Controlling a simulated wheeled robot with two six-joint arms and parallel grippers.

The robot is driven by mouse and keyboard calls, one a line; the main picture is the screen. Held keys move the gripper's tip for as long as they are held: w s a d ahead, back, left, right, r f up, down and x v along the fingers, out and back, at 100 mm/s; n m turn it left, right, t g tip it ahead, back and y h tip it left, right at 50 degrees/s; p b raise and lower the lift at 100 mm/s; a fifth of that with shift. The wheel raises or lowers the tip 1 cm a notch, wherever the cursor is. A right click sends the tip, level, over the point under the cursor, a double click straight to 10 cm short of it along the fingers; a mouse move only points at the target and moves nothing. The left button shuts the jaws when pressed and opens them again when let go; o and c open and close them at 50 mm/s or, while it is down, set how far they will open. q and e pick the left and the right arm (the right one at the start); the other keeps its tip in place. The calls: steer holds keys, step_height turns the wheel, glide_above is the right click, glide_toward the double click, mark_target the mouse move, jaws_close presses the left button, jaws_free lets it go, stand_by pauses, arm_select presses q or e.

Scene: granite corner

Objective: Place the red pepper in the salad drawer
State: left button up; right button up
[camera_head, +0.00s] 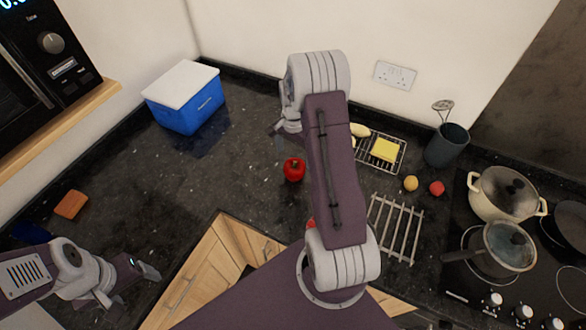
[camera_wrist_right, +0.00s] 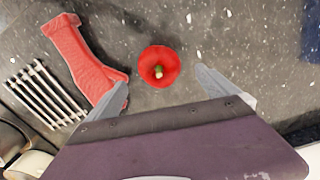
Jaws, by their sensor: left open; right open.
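The red pepper (camera_head: 294,170) stands on the dark granite worktop near the middle of the head view, stem up. In the right wrist view the pepper (camera_wrist_right: 159,62) lies just beyond and between the fingertips. My right gripper (camera_head: 279,137) is open and empty, on the far side of the pepper in the head view, partly hidden by its own arm. Its spread fingers (camera_wrist_right: 161,80) show in the right wrist view, with no visible contact. My left gripper (camera_head: 146,280) is open and empty over the worktop at lower left. I cannot pick out a salad drawer.
A blue box with a white lid (camera_head: 186,112) stands at the back left. A red elongated object (camera_wrist_right: 83,60) lies near the pepper. A metal rack (camera_head: 397,226), small fruits (camera_head: 411,183) and pots (camera_head: 503,194) are at right. Wooden cabinet fronts (camera_head: 203,272) face the near edge.

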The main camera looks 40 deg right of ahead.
mark_target(295, 161)
steer(key=shift+f+p, duration=0.3)
steer(key=shift+f, duration=0.05)
steer(key=f, duration=0.1)
steer(key=f+p, duration=0.1)
steer(key=f, duration=0.1)
steer(key=shift+s+d+f+p, duration=0.1)
steer(key=shift+s+f+p, duration=0.2)
steer(key=shift+f, duration=0.1)
steer(key=shift+w+f, duration=0.1)
steer(key=shift+f, duration=0.1)
steer(key=shift+w+f, duration=0.15)
steer(key=shift+w, duration=0.05)
steer(key=shift+s, duration=0.15)
steer(key=c, duration=1.7)
steer(key=shift+r, duration=0.3)
step_height(295, 161, up, 4)
steer(key=shift+s+d+f+b, duration=0.1)
steer(key=shift+d+f+b, duration=0.05)
steer(key=shift+b, duration=0.9)
steer(key=s+d+r+b, duration=0.1)
steer(key=s+d+r, duration=0.1)
steer(key=s, duration=0.3)
steer(key=s+d+r+b, duration=0.1)
steer(key=s+d+r, duration=0.1)
steer(key=s+r, duration=0.3)
steer(key=shift+s+d+b, duration=0.15)
steer(key=shift+d+b, duration=0.1)
steer(key=shift+b, duration=0.1)
